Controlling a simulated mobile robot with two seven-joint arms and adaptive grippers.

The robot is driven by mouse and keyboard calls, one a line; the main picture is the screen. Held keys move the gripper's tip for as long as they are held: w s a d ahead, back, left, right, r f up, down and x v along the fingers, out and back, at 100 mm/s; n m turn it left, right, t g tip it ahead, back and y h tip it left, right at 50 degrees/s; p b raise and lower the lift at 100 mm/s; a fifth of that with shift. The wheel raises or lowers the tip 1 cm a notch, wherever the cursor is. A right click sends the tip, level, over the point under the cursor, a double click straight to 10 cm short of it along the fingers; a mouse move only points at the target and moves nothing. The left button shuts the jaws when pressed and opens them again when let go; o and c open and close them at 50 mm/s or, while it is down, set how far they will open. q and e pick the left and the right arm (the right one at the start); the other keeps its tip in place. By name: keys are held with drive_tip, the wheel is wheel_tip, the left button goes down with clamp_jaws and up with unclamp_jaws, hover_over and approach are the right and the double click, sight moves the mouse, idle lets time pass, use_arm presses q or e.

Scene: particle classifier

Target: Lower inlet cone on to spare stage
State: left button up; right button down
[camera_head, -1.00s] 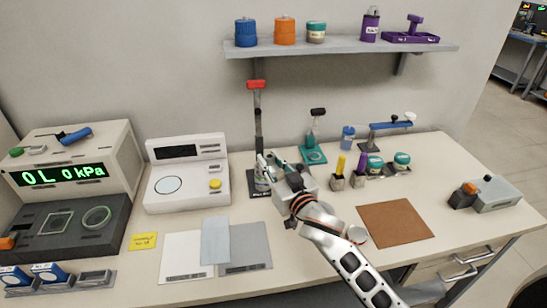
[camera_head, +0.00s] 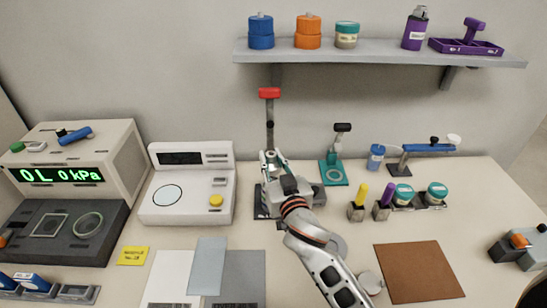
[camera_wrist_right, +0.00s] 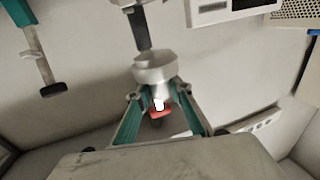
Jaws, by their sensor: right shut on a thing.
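The stand I take as the spare stage has a dark base (camera_head: 260,203) and an upright post with a red top (camera_head: 269,93). My right gripper (camera_head: 272,159) is in front of its post, hiding part of the base. In the right wrist view, my green fingers (camera_wrist_right: 158,100) are shut on a pale metallic round piece, the inlet cone (camera_wrist_right: 154,70). The cone is hard to make out in the head view. Contact between cone and stage cannot be told. My left gripper is out of view.
A teal stand (camera_head: 334,172) is close to the right of my gripper. A white instrument (camera_head: 188,182) stands to the left. Small pots and tools (camera_head: 383,202) are farther right. A brown mat (camera_head: 420,272) lies bare. A shelf (camera_head: 380,52) with jars hangs above.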

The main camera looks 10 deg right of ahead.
sight(274, 174)
drive_tip(key=shift+w, duration=0.2)
drive_tip(key=shift+f+b, duration=0.5)
drive_tip(key=shift+b, duration=0.1)
drive_tip(key=shift+f+b, duration=1.05)
drive_tip(key=shift+f, duration=0.05)
drive_tip(key=shift+f+b, duration=0.5)
drive_tip(key=shift+f, duration=0.1)
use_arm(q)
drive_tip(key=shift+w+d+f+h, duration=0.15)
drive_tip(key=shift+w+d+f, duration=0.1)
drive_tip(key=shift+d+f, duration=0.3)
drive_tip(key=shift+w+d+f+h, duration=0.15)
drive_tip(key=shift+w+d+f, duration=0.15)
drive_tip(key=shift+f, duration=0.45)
use_arm(e)
drive_tip(key=shift+f, duration=0.1)
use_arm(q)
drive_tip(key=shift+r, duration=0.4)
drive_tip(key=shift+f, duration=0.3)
use_arm(e)
drive_tip(key=shift+f, duration=0.2)
use_arm(q)
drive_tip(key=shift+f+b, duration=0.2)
drive_tip(key=shift+b, duration=0.15)
use_arm(e)
drive_tip(key=shift+f, duration=0.3)
